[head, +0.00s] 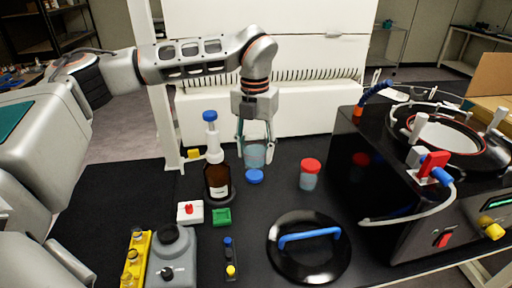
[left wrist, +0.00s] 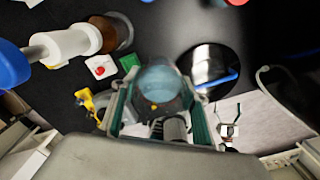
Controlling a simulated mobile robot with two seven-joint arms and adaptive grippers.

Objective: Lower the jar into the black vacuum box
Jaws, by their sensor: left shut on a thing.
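A small translucent blue jar (head: 255,155) is between the fingers of my left gripper (head: 255,142), which points down over the middle of the table and is shut on it. In the left wrist view the jar (left wrist: 160,82) shows between the two green-edged fingers. I cannot tell how far the jar is above the table. The black vacuum box (head: 375,185) stands at the right, apart from the gripper. Its round top opening (head: 440,135) has a red ring and pale inside.
A blue cap (head: 255,176) lies just below the jar in the picture. A brown bottle (head: 217,182) stands left of the gripper, a red-capped jar (head: 310,173) right. A black lid (head: 309,264) with a blue handle lies in front. Hoses and white posts surround the opening.

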